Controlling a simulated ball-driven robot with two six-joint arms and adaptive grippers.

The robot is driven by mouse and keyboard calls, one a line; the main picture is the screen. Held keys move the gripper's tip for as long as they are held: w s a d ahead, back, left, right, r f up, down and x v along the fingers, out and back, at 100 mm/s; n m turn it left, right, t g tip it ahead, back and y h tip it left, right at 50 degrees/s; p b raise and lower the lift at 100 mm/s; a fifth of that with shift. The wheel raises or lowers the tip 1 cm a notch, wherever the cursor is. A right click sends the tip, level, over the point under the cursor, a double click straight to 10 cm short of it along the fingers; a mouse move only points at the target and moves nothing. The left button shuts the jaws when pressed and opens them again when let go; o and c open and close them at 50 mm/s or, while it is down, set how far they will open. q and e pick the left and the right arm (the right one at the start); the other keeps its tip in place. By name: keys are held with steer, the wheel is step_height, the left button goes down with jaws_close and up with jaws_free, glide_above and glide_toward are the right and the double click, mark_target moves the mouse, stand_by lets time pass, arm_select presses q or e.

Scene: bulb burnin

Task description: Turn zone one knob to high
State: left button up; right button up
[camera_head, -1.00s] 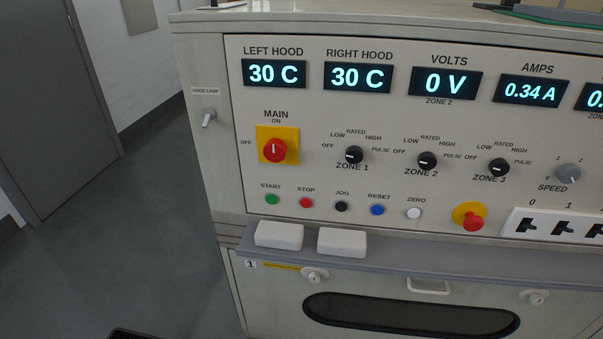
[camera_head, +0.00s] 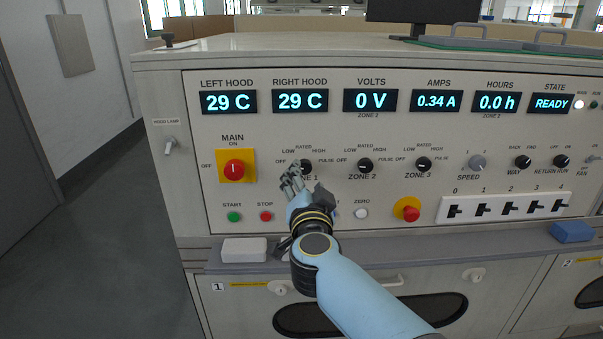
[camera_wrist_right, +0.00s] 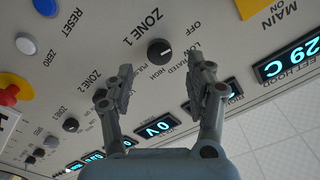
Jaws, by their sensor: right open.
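The zone 1 knob (camera_head: 308,166) is a small black dial on the cream panel, partly behind my fingers in the head view. My right gripper (camera_head: 290,175) is in front of the panel by this knob. In the right wrist view my right gripper (camera_wrist_right: 160,92) has its fingers spread wide, with nothing between them. The knob shows beyond the fingertips and looks untouched. My left gripper is out of view.
The red main switch (camera_head: 234,170) is left of the knob; the zone 2 knob (camera_head: 365,165) is right. My arm hides some lower buttons. A ledge below carries a white block (camera_head: 244,250) and a blue block (camera_head: 572,231). The state display (camera_head: 551,103) reads READY.

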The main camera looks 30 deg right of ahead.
mark_target(305, 169)
steer(key=x, duration=0.4)
steer(key=shift+w+d, duration=0.2)
steer(key=shift+w, duration=0.1)
steer(key=shift+c, duration=0.4)
jaws_close()
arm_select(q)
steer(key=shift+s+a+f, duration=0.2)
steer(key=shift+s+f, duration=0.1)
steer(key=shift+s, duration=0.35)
